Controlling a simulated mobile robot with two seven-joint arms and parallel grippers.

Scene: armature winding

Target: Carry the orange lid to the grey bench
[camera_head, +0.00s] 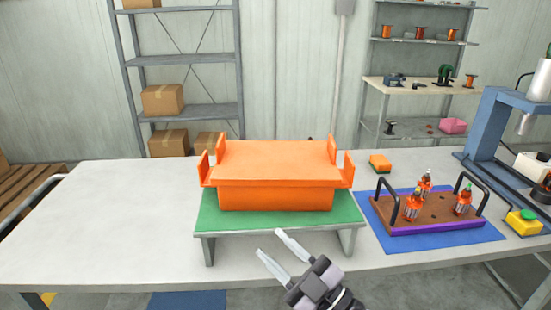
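The orange lid (275,160) is a wide slab with upright tabs at its left and right ends. It sits on top of an orange box body (275,196), which stands on a green-topped stand (285,229). The stand is on the long light grey bench (110,225). My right gripper (270,243) is in front of the stand, below the box in the picture. Its two pale fingers are apart, with nothing between them, and it appears clear of the lid. My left gripper is not in view.
A brown tray (438,225) with black handles and several orange-and-metal armatures (414,205) lies on a blue mat right of the stand. An orange block (380,165) sits behind it. A blue press (490,130) and a yellow button box (523,222) are at the right. The bench's left part is clear.

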